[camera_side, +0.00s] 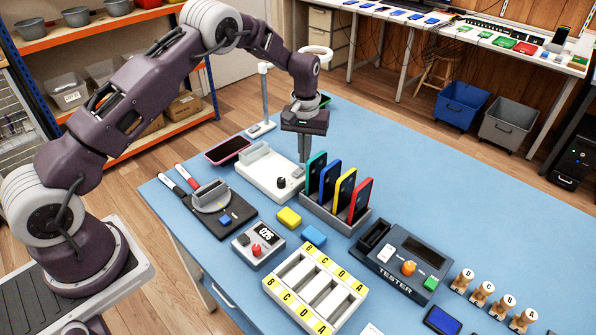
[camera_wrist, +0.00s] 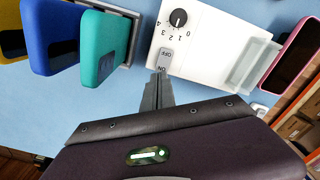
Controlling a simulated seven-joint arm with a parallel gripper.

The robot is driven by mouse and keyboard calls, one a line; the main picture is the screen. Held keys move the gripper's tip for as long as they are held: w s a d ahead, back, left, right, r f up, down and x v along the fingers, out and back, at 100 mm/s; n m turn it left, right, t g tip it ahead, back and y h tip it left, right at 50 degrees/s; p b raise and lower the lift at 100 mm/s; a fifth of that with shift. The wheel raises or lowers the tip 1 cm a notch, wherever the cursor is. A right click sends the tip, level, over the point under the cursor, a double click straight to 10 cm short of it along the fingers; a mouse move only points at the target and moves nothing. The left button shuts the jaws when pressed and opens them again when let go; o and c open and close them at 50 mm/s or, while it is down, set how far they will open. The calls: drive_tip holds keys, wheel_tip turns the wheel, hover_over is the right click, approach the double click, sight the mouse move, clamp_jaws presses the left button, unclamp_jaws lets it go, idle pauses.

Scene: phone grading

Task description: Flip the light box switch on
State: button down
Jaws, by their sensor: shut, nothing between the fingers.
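The light box (camera_side: 262,178) is a white flat box on the blue table, with a raised holder at its far-left end and a black knob (camera_side: 281,183). It also shows in the wrist view (camera_wrist: 203,47), where the black knob (camera_wrist: 178,18) has a numbered dial. The grey rocker switch (camera_wrist: 166,58) is marked OFF and ON. My gripper (camera_side: 304,160) points down over the box's right end, its fingers closed and empty. In the wrist view its fingertips (camera_wrist: 160,74) are at the ON end of the switch. I cannot tell whether they touch it or which way the rocker is tilted.
A grey rack (camera_side: 340,217) with several upright phones stands close beside the light box on the right. A pink-edged phone (camera_side: 228,150) lies behind its left end, near a white post stand (camera_side: 264,128). A tester (camera_side: 405,262) and a lettered tray (camera_side: 315,290) stand nearer the front.

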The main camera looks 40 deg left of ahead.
drive_tip(key=shift+f, duration=1)
idle(0.3)
wheel_tip(320, 180, up, 7)
idle(0.6)
wheel_tip(320, 180, up, 10)
drive_tip(key=t, duration=0.1)
hover_over(304, 169)
drive_tip(key=s, duration=0.3)
drive_tip(key=s+d+r+m+t, duration=0.2)
drive_tip(key=s+d+r, duration=0.1)
drive_tip(key=s+r, duration=0.75)
drive_tip(key=s+d+m+t, duration=0.1)
drive_tip(key=s+m, duration=0.1)
drive_tip(key=s, duration=0.9)
drive_tip(key=s+d+r+m+t, duration=0.1)
drive_tip(key=s+m, duration=0.1)
drive_tip(key=s, duration=1)
drive_tip(key=shift+d+t, duration=0.3)
drive_tip(key=shift+d, duration=0.1)
